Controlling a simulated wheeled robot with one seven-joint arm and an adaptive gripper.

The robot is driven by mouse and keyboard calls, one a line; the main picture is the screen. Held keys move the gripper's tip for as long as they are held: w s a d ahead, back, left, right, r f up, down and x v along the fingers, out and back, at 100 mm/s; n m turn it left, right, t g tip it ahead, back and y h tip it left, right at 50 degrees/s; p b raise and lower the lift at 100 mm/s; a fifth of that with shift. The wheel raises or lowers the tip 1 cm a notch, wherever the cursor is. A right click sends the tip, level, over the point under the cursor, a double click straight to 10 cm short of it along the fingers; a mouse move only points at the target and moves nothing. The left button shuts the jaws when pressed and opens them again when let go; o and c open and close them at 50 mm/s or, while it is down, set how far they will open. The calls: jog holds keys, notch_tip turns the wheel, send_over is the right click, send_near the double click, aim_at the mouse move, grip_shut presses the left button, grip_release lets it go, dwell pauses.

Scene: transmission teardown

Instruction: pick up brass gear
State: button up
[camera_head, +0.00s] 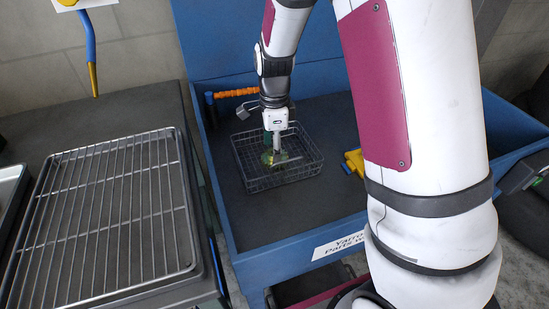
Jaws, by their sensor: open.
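My gripper (277,153) points down into a small wire basket (254,184) in the blue parts washer. It is open. A small yellow-green object (267,158) shows at its fingertips inside the basket. It may be the brass gear, but it is too small and partly covered by the gripper to be sure. I cannot tell whether the fingers touch it.
The blue washer (228,236) has raised walls around its dark basin. An orange segmented hose (238,93) lies behind the basket, and a yellow object (355,162) sits to its right. A wire rack on a tray (105,215) stands at left.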

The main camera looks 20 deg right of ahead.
jog(key=shift+f, duration=0.65)
grip_shut()
